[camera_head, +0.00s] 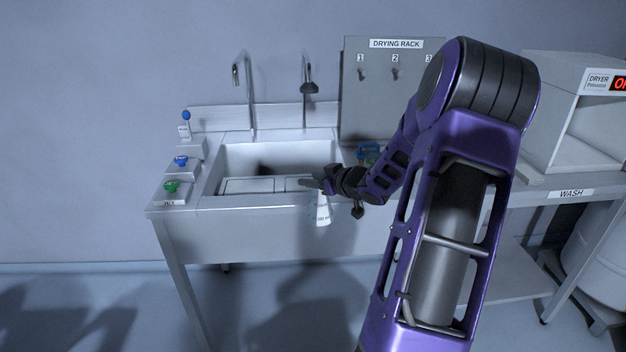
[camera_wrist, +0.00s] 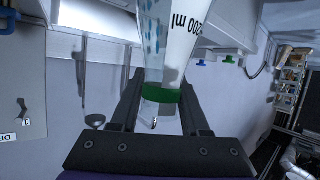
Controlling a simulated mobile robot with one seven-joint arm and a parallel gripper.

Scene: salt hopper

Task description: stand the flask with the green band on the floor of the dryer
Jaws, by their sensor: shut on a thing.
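The flask with the green band (camera_wrist: 160,93) is clear, with a "200 ml" mark and blue drops on its wall. My gripper (camera_wrist: 160,104) is shut on its neck at the band. In the head view my gripper (camera_head: 318,184) is over the front edge of the sink, and the flask (camera_head: 323,211) hangs below it, narrow end up and nearly upright. The band cannot be made out there. The dryer (camera_head: 598,82) stands at the far right with its front open. Its floor (camera_head: 585,162) looks bare where it shows.
The sink (camera_head: 210,185) has two taps behind it. Blue and green valve knobs (camera_head: 171,186) sit at its left. The drying rack panel (camera_head: 358,100) with pegs stands behind my arm. A bench marked "WASH" (camera_head: 570,192) carries the dryer. My arm hides part of the middle.

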